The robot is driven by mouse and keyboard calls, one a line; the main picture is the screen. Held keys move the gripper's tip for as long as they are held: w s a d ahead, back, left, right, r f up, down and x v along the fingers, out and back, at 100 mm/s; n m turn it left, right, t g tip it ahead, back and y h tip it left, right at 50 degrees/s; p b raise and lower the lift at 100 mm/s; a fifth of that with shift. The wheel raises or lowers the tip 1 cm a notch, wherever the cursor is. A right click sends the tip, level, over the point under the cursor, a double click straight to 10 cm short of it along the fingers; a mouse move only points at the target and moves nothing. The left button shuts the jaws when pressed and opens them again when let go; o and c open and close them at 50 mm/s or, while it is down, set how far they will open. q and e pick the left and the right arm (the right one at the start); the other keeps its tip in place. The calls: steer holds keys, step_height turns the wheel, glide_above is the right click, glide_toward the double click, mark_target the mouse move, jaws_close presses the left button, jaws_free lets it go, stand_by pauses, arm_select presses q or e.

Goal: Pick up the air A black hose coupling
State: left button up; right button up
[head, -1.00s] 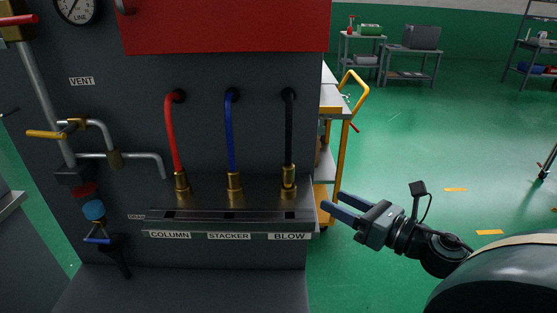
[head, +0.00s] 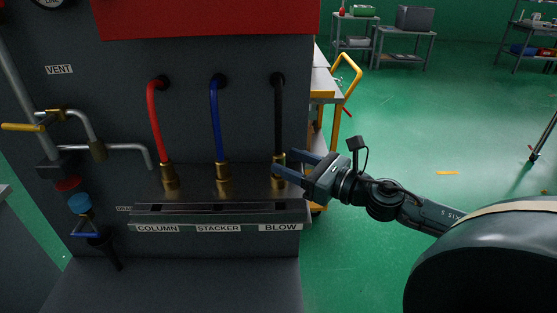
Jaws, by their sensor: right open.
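The black hose (head: 278,115) hangs from the dark panel and ends in a brass coupling (head: 278,183) above the BLOW label (head: 280,227). My right gripper (head: 288,163) is open and comes in from the right, its fingers pointing left. The fingertips are at the upper part of the black hose's coupling and partly cover it. I cannot tell whether they touch it. A red hose (head: 153,120) with its coupling (head: 170,177) stands above COLUMN, and a blue hose (head: 215,120) with its coupling (head: 222,172) above STACKER. My left gripper does not show.
A metal ledge (head: 215,209) runs below the couplings. Pipes and a yellow-handled valve (head: 22,127) are at the left. A red box (head: 200,18) overhangs the panel above. A yellow-railed cart (head: 347,80) stands behind my right gripper. Green floor is open at the right.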

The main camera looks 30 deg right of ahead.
mark_target(278, 158)
steer(key=shift+p+x, duration=0.65)
steer(key=shift+x, duration=1.25)
steer(key=shift+w+a+f, duration=0.2)
steer(key=shift+w+a, duration=0.25)
steer(key=shift+w, duration=0.2)
steer(key=c, duration=1.1)
